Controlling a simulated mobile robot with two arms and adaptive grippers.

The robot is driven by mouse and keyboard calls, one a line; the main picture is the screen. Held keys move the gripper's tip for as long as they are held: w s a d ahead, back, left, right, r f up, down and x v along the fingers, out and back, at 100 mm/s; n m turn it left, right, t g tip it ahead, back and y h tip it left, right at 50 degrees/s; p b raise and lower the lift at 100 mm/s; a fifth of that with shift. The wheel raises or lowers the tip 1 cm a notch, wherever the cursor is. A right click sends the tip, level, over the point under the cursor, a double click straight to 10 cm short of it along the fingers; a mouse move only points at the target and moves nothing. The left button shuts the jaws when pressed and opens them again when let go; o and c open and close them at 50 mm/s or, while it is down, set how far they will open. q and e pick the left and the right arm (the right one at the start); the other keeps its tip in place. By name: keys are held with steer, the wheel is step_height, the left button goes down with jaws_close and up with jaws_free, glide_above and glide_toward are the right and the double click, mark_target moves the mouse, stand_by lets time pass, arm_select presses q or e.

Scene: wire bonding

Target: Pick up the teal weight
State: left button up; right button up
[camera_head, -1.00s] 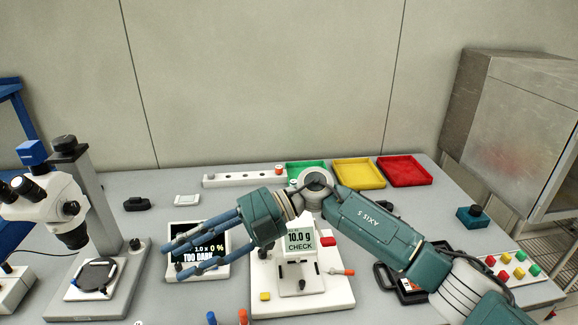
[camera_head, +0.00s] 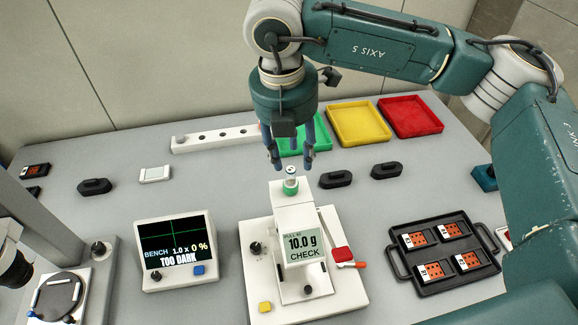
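The teal weight (camera_head: 290,187) is a small cylinder with a teal band and a pale top. It sits on top of the white pull tester (camera_head: 336,283), behind the display that reads 10.0 g CHECK. My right gripper (camera_head: 292,162) points down just above the weight, its blue fingers spread to either side. The fingers are open, and nothing shows held between them. I cannot tell whether a fingertip touches the weight. My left gripper is not in view.
A white strip with holes (camera_head: 189,144) and green (camera_head: 318,137), yellow (camera_head: 357,124) and red (camera_head: 411,116) trays lie behind. Black holders (camera_head: 336,180) stand right of the weight. A black tray (camera_head: 408,270) holds orange boards. A bench display (camera_head: 176,252) stands left.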

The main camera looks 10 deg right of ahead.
mark_target(290, 170)
steer(key=shift+d+f, duration=0.15)
steer(key=shift+f, duration=0.65)
steer(key=f+p, duration=0.2)
steer(key=w+f+p, duration=0.1)
steer(key=f, duration=0.2)
steer(key=shift+a+p, duration=0.2)
steer(key=shift+p, duration=0.15)
steer(key=shift+f, duration=0.35)
steer(key=c, duration=0.8)
steer(key=shift+c, duration=0.4)
